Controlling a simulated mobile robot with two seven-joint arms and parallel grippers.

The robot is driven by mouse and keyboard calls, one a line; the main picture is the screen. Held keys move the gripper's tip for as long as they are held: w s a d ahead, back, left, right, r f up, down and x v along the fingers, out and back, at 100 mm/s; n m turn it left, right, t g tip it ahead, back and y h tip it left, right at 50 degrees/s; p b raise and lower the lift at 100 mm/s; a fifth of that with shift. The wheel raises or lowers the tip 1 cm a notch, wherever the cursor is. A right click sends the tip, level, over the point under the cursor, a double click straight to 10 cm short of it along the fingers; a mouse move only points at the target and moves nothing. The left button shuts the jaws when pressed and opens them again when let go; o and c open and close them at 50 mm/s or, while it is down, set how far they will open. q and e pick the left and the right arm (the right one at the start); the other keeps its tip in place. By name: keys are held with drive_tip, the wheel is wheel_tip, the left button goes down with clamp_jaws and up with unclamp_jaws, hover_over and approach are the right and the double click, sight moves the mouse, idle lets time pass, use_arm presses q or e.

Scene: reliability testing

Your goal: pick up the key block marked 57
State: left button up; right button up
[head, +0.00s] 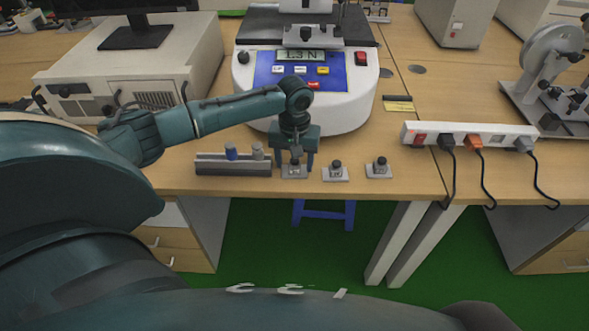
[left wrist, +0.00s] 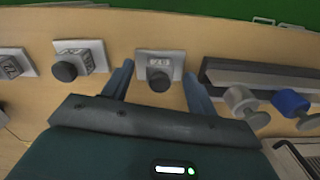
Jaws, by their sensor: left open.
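Three small grey key blocks with dark round knobs stand near the table's front edge: a left one (head: 294,172), a middle one (head: 335,174) and a right one (head: 378,171). Their markings are too small to read surely, so I cannot tell which is 57. My left gripper (head: 295,165) points down, open, over the left block. In the left wrist view, that block (left wrist: 160,62) sits between the two spread fingers of the gripper (left wrist: 158,72), with no clear contact. The other two blocks (left wrist: 82,58) (left wrist: 14,64) lie to its left there.
A grey rack (head: 233,168) with a blue-topped and a grey-topped weight stands close left of the gripper. The white tester (head: 345,105) with its display is behind. A power strip (head: 470,134) with cords lies right. The table's front edge is near.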

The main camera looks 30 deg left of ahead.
use_arm(q)
drive_tip(key=shift+f, duration=0.1)
drive_tip(key=shift+c, duration=0.2)
drive_tip(key=c, duration=1.2)
